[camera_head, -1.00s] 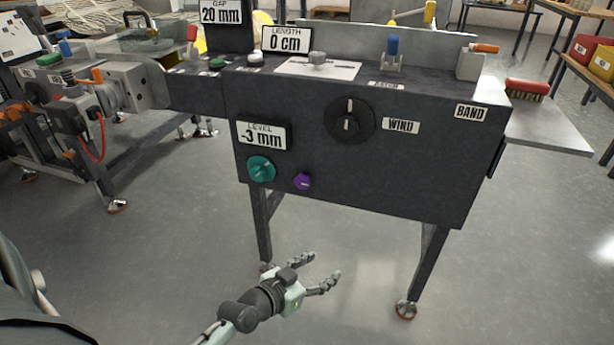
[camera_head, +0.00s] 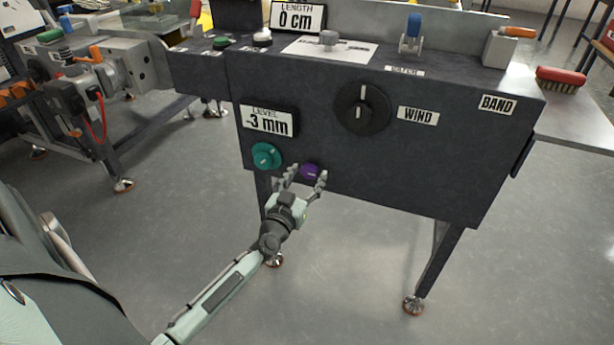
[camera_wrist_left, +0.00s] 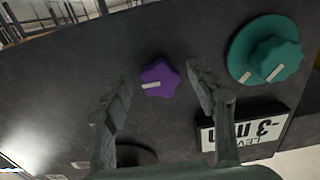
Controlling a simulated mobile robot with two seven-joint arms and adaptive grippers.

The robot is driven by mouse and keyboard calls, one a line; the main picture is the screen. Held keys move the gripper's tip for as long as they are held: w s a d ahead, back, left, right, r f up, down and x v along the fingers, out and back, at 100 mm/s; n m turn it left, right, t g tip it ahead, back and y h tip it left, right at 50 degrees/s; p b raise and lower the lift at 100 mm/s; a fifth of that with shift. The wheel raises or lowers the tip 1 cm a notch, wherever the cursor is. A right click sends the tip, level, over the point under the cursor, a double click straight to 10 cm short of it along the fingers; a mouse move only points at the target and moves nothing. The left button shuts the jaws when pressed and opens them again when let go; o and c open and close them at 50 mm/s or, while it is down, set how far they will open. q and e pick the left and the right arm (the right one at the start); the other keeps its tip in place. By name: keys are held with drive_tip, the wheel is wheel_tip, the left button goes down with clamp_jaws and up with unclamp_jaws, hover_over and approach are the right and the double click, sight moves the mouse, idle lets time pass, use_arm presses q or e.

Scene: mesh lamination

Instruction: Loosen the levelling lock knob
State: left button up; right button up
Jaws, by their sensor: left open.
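The purple lobed knob (camera_head: 311,172) sits low on the dark front panel, right of the teal knob (camera_head: 266,156). My left gripper (camera_head: 306,178) is open in front of the panel, its fingers on either side of the purple knob in the head view. In the left wrist view the purple knob (camera_wrist_left: 160,79) shows between and beyond the open fingertips (camera_wrist_left: 160,88), with its white mark visible. I see no finger closed on it. The level display (camera_head: 267,119) above reads -3 mm. My right gripper is not in view.
The large black WIND dial (camera_head: 362,108) is up and right of the purple knob. The teal knob (camera_wrist_left: 268,55) is close beside the fingers in the wrist view. A machine leg (camera_head: 437,265) stands at right. The floor in front is clear.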

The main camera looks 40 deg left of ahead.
use_arm(q)
drive_tip(key=shift+w, duration=0.1)
drive_tip(key=c, duration=1.2)
drive_tip(key=shift+o, duration=0.2)
